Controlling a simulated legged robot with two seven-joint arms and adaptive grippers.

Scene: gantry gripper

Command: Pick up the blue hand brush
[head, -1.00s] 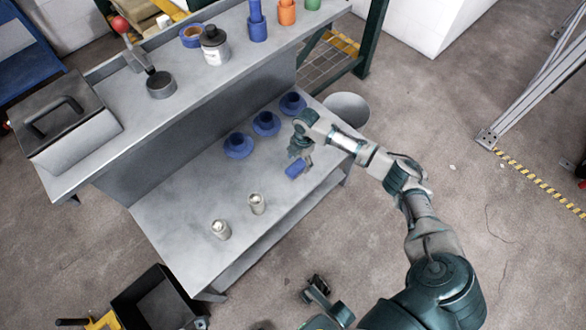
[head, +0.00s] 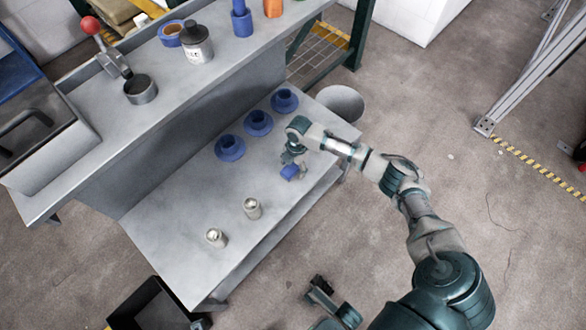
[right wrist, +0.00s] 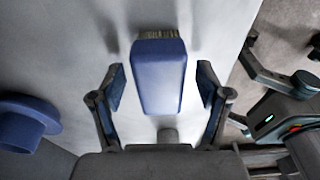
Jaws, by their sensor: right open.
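The blue hand brush (head: 291,172) lies on the lower grey bench top, near its right edge. In the right wrist view the brush (right wrist: 159,80) shows its blue body and short bristles at the far end. My right gripper (head: 293,159) is above it and hides part of it in the head view. In the right wrist view my right gripper (right wrist: 161,78) is open, with one finger on each side of the brush and a visible gap on both sides. A dark part at the bottom of the head view looks like my left gripper (head: 320,288); its jaws are unclear.
Several blue flanged parts (head: 258,123) stand in a row behind the brush. Two metal cylinders (head: 252,208) stand towards the front of the lower bench (head: 185,195). A raised shelf (head: 95,160) runs along the back. A round bin (head: 341,103) stands beyond the right end.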

